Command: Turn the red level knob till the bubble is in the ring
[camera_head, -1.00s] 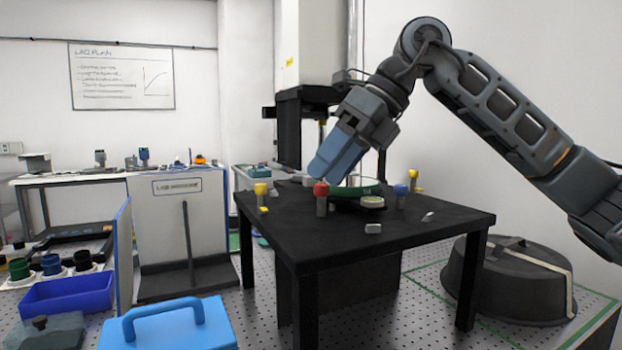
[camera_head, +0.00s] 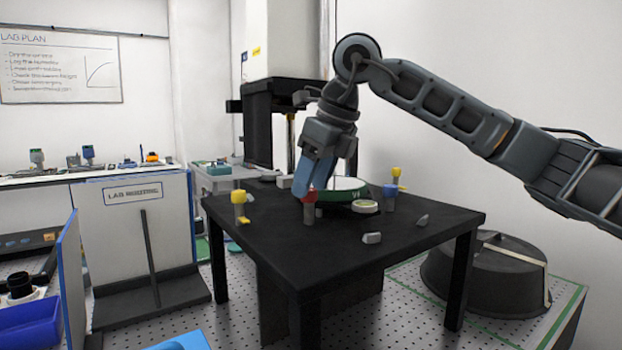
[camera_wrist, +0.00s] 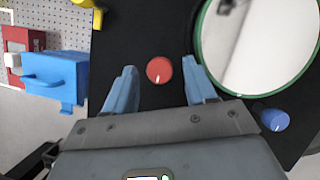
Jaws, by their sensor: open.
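The red level knob (camera_head: 310,196) stands on a grey post near the front of the black table (camera_head: 390,241). In the wrist view the knob (camera_wrist: 159,69) shows from above with a white mark on its lower edge, between my two blue fingers. My gripper (camera_head: 308,186) points down at the knob and is open; the fingers (camera_wrist: 160,78) stand apart on both sides with gaps to it. The round level vial (camera_head: 365,206) lies right of the knob in the head view. Its bubble and ring are too small to make out.
A green-rimmed round plate (camera_head: 346,188) sits just behind the knob and close to my right finger in the wrist view. A blue knob (camera_head: 389,191) and yellow knobs (camera_head: 238,198) stand around it.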

